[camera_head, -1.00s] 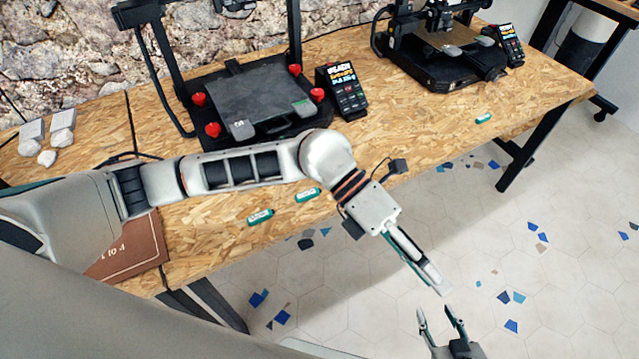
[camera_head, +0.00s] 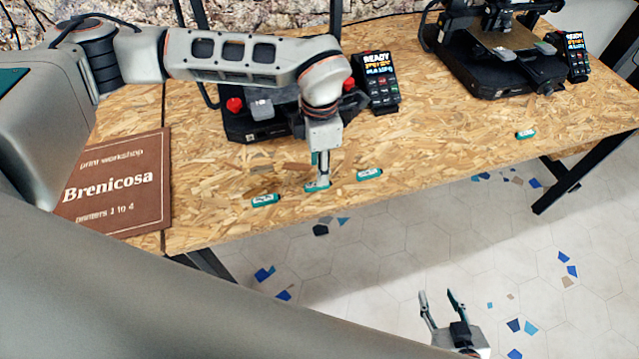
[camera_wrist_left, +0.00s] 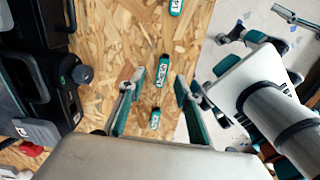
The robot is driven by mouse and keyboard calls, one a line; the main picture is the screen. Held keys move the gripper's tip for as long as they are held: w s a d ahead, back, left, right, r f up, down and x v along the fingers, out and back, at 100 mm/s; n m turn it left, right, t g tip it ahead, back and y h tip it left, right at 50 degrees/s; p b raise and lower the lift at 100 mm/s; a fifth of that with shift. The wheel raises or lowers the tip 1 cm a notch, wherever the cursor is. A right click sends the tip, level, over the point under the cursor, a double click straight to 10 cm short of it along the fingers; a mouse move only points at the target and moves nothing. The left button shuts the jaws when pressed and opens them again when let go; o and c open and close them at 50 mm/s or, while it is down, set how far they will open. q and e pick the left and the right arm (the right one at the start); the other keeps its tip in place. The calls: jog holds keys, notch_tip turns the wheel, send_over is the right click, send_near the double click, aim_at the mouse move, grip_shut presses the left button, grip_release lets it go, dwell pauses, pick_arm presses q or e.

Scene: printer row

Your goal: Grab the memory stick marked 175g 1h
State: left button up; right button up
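Several small green memory sticks with white labels lie on the chipboard table (camera_head: 215,215). In the head view there is a left one (camera_head: 265,200), a middle one (camera_head: 317,186), a right one (camera_head: 369,174) and one far right (camera_head: 525,134). The label prints are too small to read surely. My left gripper (camera_head: 318,177) points down at the middle stick. In the left wrist view its fingers (camera_wrist_left: 160,82) are apart, with one stick (camera_wrist_left: 161,72) showing between them. Two other sticks show there, above (camera_wrist_left: 176,6) and below (camera_wrist_left: 155,118). My right gripper (camera_head: 438,294) is open and empty, off the table's front.
A printer (camera_head: 250,125) stands behind the left gripper, beside a card terminal (camera_head: 378,85). A second printer (camera_head: 500,72) and terminal (camera_head: 573,58) stand at the right. A brown sign (camera_head: 120,180) lies at the left. The table's front edge is close to the sticks.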

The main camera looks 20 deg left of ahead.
pick_arm(q)
jog(key=shift+s+d+f, duration=0.1)
jog(key=shift+f, duration=1.1)
jog(key=shift+s+d+f, duration=0.1)
jog(key=shift+f, duration=1.05)
jog(key=shift+a, duration=0.1)
jog(key=c, duration=0.9)
jog(key=shift+r, duration=0.15)
